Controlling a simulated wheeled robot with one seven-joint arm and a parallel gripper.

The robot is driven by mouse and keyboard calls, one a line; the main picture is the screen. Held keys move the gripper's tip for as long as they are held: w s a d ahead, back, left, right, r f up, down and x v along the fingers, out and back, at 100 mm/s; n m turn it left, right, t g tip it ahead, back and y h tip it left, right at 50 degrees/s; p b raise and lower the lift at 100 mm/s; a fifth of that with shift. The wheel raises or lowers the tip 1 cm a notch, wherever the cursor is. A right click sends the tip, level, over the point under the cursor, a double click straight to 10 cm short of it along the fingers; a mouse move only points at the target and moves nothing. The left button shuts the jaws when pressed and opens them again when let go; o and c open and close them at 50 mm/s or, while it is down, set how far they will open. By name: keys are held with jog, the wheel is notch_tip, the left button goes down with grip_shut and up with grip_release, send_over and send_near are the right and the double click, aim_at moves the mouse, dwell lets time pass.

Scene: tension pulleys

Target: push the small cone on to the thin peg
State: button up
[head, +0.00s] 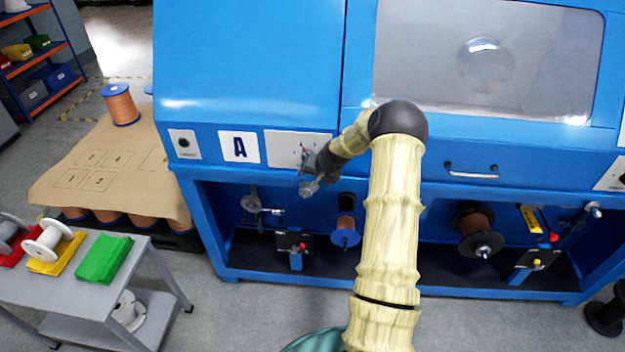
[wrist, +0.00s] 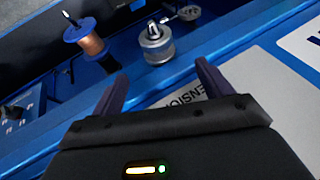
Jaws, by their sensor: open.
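My gripper (head: 310,176) hangs at the end of my bent arm, before the lower edge of the white panel right of the letter A. In the wrist view its two dark fingers (wrist: 162,72) are apart, with nothing between them. A small grey round piece (wrist: 157,42), which may be the small cone, lies just beyond the fingertips, apart from them. A thin pale tip stands up at its top; I cannot tell whether this is the thin peg. In the head view a grey piece (head: 308,189) shows just under my gripper, partly hidden by it.
The blue machine (head: 245,80) fills the middle. A copper spool with blue flanges (head: 345,231) sits in its lower bay, also in the wrist view (wrist: 92,44). A grey disc (head: 250,203) with a silver rod stands left there. A grey cart (head: 60,290) stands lower left.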

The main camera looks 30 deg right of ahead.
jog(key=shift+s+d+r+p, duration=0.15)
jog(key=shift+d+r+p, duration=0.1)
jog(key=shift+r, duration=0.35)
jog(key=shift+s+d+r+p, duration=0.15)
jog(key=shift+r+p, duration=0.1)
jog(key=shift+r, duration=0.3)
jog(key=shift+w+r, duration=0.1)
jog(key=shift+d+r, duration=0.1)
jog(key=shift+d, duration=0.05)
